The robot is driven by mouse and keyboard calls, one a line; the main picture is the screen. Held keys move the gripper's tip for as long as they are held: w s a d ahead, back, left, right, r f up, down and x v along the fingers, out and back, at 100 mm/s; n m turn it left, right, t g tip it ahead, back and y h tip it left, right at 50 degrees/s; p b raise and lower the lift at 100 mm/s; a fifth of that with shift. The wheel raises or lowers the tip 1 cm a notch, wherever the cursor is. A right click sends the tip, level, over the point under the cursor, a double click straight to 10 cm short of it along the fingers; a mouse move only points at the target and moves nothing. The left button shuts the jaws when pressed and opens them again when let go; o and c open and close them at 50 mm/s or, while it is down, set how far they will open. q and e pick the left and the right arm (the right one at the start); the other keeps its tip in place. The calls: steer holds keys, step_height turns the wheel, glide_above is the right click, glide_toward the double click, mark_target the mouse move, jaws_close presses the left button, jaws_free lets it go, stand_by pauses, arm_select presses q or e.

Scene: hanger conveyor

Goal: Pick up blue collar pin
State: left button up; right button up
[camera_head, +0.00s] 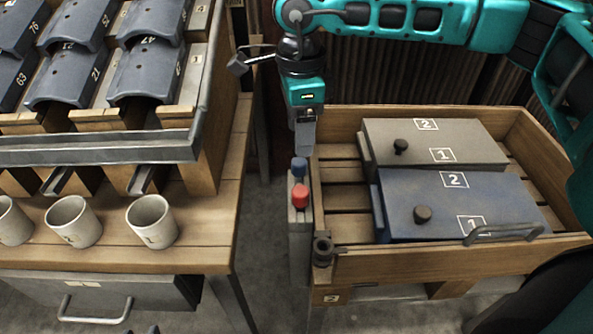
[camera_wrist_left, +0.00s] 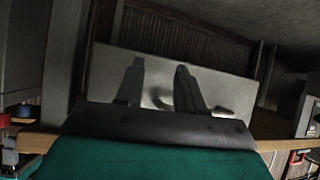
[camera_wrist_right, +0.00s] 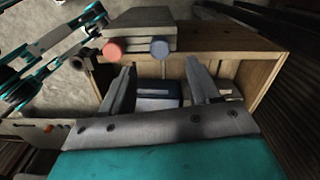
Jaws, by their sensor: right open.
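The blue collar pin (camera_head: 299,165) stands on a narrow grey post (camera_head: 300,240) at the left side of the wooden crate, just behind a red pin (camera_head: 300,195). My right gripper (camera_head: 303,150) points down close above the blue pin in the head view and is open. In the right wrist view the blue pin (camera_wrist_right: 160,48) shows beyond the spread fingertips (camera_wrist_right: 161,70), with nothing between them. My left gripper (camera_wrist_left: 158,72) is open and empty, facing a grey panel (camera_wrist_left: 215,65) with a handle.
The wooden crate (camera_head: 420,258) holds a grey box (camera_head: 470,145) and a blue box (camera_head: 400,210) with dark knobs. On the left, a wooden table (camera_head: 200,255) carries white cups (camera_head: 150,222) below a rack of grey curved parts (camera_head: 148,75). A floor gap separates table and crate.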

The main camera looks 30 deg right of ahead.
mark_target(299, 161)
step_height(299, 161, down, 8)
steer(key=shift+f+b, duration=0.25)
steer(key=shift+b, duration=0.65)
steer(key=c, duration=1)
steer(key=shift+r, duration=0.1)
steer(key=shift+c, duration=0.3)
steer(key=shift+r, duration=0.1)
